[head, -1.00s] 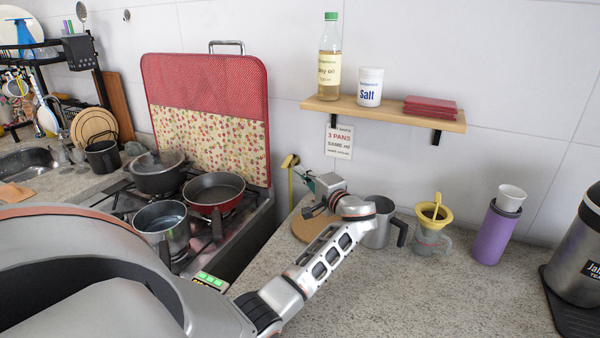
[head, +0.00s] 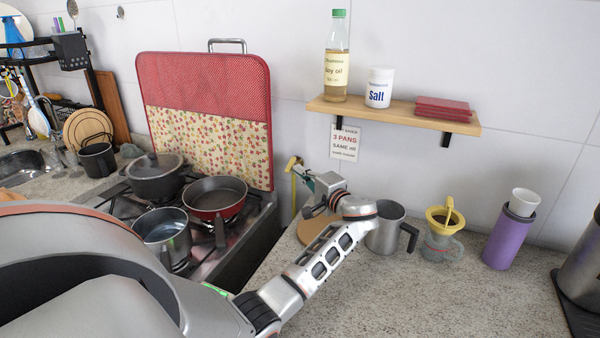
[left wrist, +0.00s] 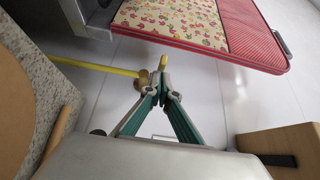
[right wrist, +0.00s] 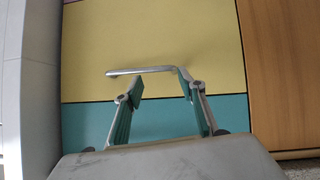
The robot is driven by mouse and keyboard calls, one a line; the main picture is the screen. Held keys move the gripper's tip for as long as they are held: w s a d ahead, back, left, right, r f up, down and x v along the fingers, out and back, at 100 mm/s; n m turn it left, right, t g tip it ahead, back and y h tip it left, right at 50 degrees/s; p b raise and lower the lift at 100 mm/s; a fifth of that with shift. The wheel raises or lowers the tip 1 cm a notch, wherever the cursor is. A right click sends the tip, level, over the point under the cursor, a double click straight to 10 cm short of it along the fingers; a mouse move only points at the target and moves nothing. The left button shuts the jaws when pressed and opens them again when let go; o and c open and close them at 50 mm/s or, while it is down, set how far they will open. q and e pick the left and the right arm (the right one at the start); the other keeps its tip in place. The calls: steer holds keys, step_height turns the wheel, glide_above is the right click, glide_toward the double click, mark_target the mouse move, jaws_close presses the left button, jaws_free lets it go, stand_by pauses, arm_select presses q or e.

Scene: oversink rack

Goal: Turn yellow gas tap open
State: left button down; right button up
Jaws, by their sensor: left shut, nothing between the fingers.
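The yellow gas tap (head: 293,163) is on the wall pipe just right of the stove in the head view. In the left wrist view its yellow handle (left wrist: 163,60) sticks out just beyond my left fingertips, with a brass body (left wrist: 142,80) to the left. My left gripper (left wrist: 160,78) is shut and empty, its tips close against the tap; I cannot tell whether they touch. It also shows in the head view (head: 308,187), right of the tap. My right gripper (right wrist: 160,86) is open and empty, seen only in its wrist view.
The stove (head: 240,225) with several pots stands left of the arm. A metal mug (head: 385,230) stands close to the right of my left wrist, with a wooden board (head: 312,229) behind. A shelf (head: 400,113) hangs above. A metal handle (right wrist: 150,70) is before the right gripper.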

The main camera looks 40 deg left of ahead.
arm_select(q)
steer(key=shift+s+a, duration=0.65)
steer(key=shift+s, duration=0.2)
